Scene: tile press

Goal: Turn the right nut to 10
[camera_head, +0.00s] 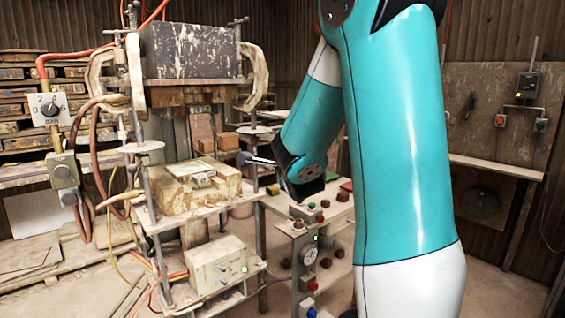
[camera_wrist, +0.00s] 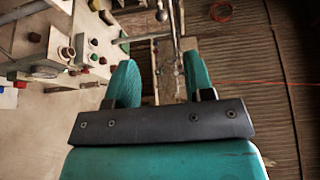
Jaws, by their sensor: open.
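The tile press (camera_head: 192,52) stands left of centre in the head view. A round pale disc (camera_head: 254,131) sits on its right upright rod; I take it for the right nut, but no number or mark on it is readable. A similar disc (camera_head: 141,147) sits on the left rod. My gripper (camera_head: 247,158) is just below and near the right disc, small and partly hidden by my arm. In the wrist view my gripper (camera_wrist: 160,75) is open, with a gap between its two teal fingers. A metal rod (camera_wrist: 174,40) shows beyond the gap. I cannot tell whether anything touches.
A dial (camera_head: 49,108) with numbers is at the far left. Hoses and the C-shaped clamp (camera_head: 256,75) flank the press.

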